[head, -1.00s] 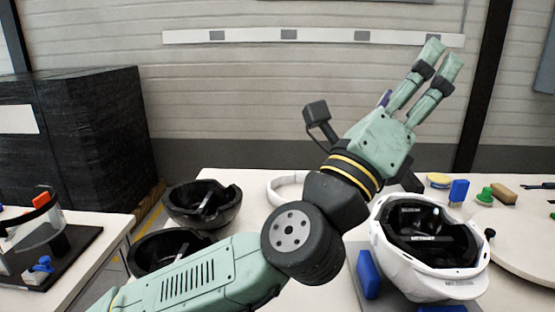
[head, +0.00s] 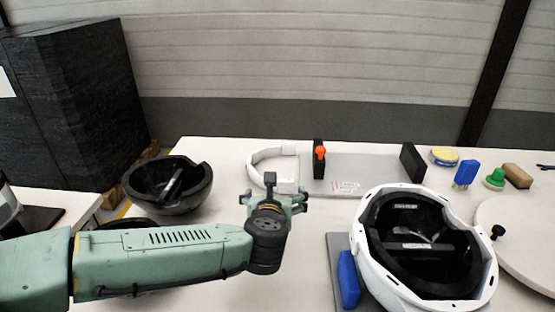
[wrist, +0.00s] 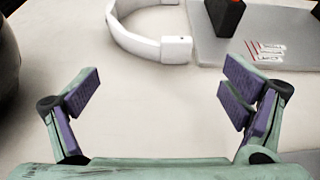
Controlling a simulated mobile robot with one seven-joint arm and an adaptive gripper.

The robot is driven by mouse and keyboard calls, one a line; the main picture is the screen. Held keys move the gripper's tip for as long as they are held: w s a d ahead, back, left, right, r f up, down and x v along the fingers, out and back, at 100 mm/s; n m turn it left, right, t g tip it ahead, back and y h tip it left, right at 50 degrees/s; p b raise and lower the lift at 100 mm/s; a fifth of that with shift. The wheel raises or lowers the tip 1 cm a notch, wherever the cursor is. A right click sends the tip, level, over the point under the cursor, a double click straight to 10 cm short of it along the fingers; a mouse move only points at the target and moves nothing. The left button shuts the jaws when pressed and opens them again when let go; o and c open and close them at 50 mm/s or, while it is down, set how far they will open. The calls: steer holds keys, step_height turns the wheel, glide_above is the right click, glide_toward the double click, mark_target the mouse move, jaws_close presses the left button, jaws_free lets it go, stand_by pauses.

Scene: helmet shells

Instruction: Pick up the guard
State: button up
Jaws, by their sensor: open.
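The guard (head: 255,169) appears to be the white curved band lying on the table, left of a grey plate. It also shows at the top of the wrist view (wrist: 136,43), with its blocky right end towards me. My gripper (head: 273,192) points away from me towards the guard and partly overlaps it in the head view. In the wrist view my gripper (wrist: 161,90) is open, with its two purple-padded fingers wide apart and only bare table between them. The guard lies beyond the fingertips, apart from them.
A black shell (head: 168,195) stands at the left; another is mostly hidden behind my arm. A white helmet shell with a black liner (head: 398,262) stands at the right, beside a blue block (head: 348,279). The grey plate (head: 375,172) carries black uprights.

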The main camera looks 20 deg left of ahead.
mark_target(279, 183)
steer(key=b+x, duration=0.1)
steer(key=x, duration=0.3)
steer(key=shift+s+b, duration=0.1)
steer(key=shift+b, duration=0.25)
steer(key=b+x, duration=0.1)
steer(key=x, duration=0.2)
steer(key=b+x, duration=0.1)
steer(key=x, duration=0.1)
steer(key=shift+w+d+f+b, duration=0.1)
steer(key=shift+w+b, duration=0.25)
steer(key=shift+w, duration=0.4)
steer(key=c, duration=2)
